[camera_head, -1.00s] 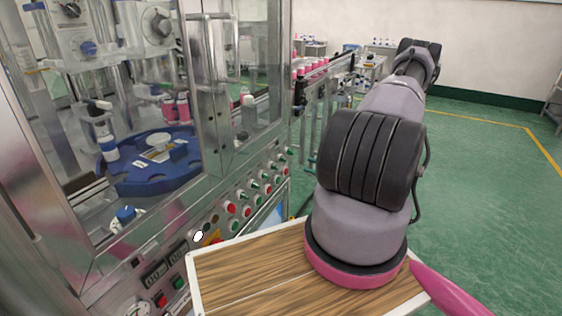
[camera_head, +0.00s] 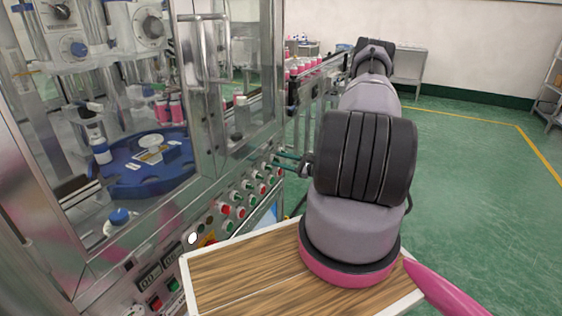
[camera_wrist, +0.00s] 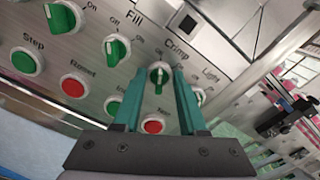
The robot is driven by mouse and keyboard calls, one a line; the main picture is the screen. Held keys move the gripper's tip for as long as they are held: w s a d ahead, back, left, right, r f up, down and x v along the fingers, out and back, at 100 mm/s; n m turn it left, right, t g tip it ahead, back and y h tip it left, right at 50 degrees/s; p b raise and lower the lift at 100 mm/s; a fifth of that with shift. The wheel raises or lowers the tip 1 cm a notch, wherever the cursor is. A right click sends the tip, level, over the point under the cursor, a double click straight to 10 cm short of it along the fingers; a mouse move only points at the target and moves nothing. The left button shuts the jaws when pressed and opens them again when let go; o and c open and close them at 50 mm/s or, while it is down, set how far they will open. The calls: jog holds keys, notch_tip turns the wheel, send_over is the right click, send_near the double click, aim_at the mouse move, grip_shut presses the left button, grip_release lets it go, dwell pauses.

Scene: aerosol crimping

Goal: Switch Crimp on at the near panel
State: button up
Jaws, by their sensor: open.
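The Crimp switch (camera_wrist: 159,75) is a green knob with a pale pointer line, set in a light ring below the "Crimp" label in the wrist view. Its pointer looks turned up toward the "Off" mark, but it is small. My gripper (camera_wrist: 158,84) is open, its two teal fingers on either side of this knob. I cannot tell whether they touch it. In the head view my gripper (camera_head: 274,161) reaches left to the far end of the near panel (camera_head: 212,222). The knob between the fingers cannot be made out there.
The Fill knob (camera_wrist: 116,48) is left of Crimp; the Lights knob (camera_wrist: 199,96) is close by the right finger. A red button (camera_wrist: 153,126) lies below, between the fingers. The glass-walled machine with a blue turntable (camera_head: 150,180) rises behind the panel.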

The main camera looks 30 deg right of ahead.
grip_shut()
jog(key=m, duration=1.1)
jog(key=shift+w+d+m, duration=0.15)
jog(key=shift+d+m, duration=0.1)
jog(key=shift+m, duration=0.15)
dwell(0.5)
grip_release()
